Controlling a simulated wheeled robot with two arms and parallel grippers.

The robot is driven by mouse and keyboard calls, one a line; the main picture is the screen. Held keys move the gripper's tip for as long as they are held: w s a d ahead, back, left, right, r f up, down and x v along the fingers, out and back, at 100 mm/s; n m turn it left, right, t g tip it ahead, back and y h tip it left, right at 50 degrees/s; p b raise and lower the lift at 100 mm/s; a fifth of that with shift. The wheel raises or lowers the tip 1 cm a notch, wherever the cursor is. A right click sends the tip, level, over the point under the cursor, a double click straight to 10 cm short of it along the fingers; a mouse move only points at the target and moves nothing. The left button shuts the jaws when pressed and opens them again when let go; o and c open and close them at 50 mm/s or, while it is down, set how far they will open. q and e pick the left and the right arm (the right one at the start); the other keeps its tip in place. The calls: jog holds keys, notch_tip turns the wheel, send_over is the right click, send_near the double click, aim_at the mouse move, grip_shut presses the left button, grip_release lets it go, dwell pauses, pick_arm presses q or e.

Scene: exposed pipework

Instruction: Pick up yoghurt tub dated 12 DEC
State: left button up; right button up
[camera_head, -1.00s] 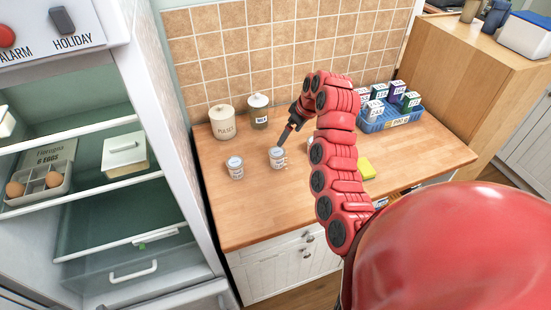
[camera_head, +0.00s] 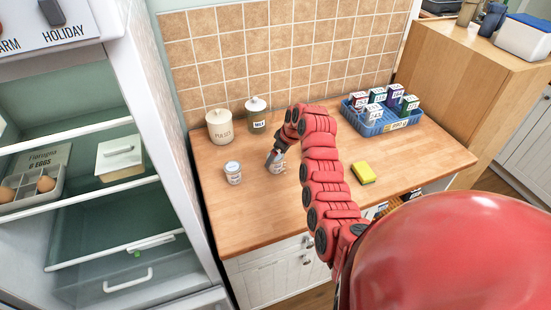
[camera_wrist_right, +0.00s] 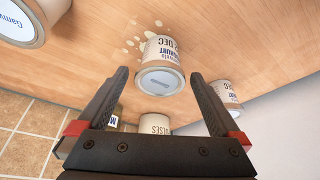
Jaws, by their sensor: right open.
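A white yoghurt tub (camera_head: 277,168) stands on the wooden counter, partly hidden by my right gripper (camera_head: 274,157). In the right wrist view this tub (camera_wrist_right: 162,65) is between the open fingers of the gripper (camera_wrist_right: 160,76), with no clear contact. Its label shows "DEC", but I cannot read the full day number. A similar tub (camera_head: 233,173) stands to its left; it also shows at the right of the wrist view (camera_wrist_right: 227,95). Another tub (camera_wrist_right: 35,18) is at that view's upper left; my arm hides it in the head view. My left gripper is not in view.
Pale spots (camera_wrist_right: 133,42) lie beside the middle tub. A yellow sponge (camera_head: 363,173) and a blue tray (camera_head: 381,128) of cartons are right. The front-left counter is clear.

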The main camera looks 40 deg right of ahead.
jog(key=shift+x, duration=0.8)
jog(key=c, duration=1.3)
